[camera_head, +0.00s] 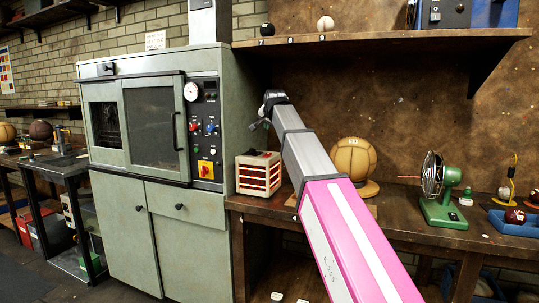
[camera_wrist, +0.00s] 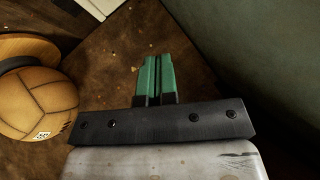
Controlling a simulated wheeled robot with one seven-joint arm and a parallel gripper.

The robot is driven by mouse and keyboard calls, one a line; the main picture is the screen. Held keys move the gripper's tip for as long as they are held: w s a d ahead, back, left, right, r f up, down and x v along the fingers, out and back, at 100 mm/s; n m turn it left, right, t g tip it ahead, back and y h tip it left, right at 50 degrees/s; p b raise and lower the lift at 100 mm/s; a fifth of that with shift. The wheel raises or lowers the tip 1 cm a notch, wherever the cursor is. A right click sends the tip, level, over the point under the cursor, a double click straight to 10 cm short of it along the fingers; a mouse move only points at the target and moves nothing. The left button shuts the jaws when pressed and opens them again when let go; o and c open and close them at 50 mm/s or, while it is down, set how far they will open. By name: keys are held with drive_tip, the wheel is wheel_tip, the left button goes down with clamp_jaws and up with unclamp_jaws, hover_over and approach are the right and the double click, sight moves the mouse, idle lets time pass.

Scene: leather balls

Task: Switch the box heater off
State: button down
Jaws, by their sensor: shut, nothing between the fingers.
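The box heater (camera_head: 258,174) is a small cream box with orange-red slats on its front. It stands at the left end of the wooden bench, next to the green cabinet oven. A dark patch with a small red part shows on its top; I cannot tell its switch position. My arm reaches up from the lower right, and its wrist end is above the heater, apart from it. My gripper's green fingers (camera_wrist: 155,62) are pressed together and empty in the wrist view. I cannot make out the heater for sure in the wrist view.
A tan leather ball (camera_head: 353,158) sits on a stand right of the heater; it also shows in the wrist view (camera_wrist: 38,92). A green fan (camera_head: 440,190) stands further right. The oven (camera_head: 155,130) rises left of the heater. A shelf (camera_head: 400,40) overhangs the bench.

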sight(270, 154)
drive_tip(key=shift+w+d+f, duration=0.1)
drive_tip(key=shift+w+f, duration=0.05)
drive_tip(key=shift+f, duration=1.3)
drive_tip(key=shift+w+d+f, duration=0.1)
drive_tip(key=shift+w+f, duration=0.1)
drive_tip(key=shift+f, duration=1.3)
drive_tip(key=shift+w+f, duration=0.15)
drive_tip(key=shift+f, duration=1.3)
drive_tip(key=shift+f, duration=0.1)
drive_tip(key=shift+f, duration=0.35)
drive_tip(key=shift+w+f, duration=0.1)
drive_tip(key=shift+f, duration=0.15)
drive_tip(key=shift+r, duration=0.1)
drive_tip(key=shift+r, duration=0.65)
drive_tip(key=shift+s+a+r, duration=0.1)
drive_tip(key=shift+s+r, duration=0.1)
drive_tip(key=shift+r, duration=1.05)
drive_tip(key=shift+s+r, duration=0.2)
drive_tip(key=shift+r, duration=1)
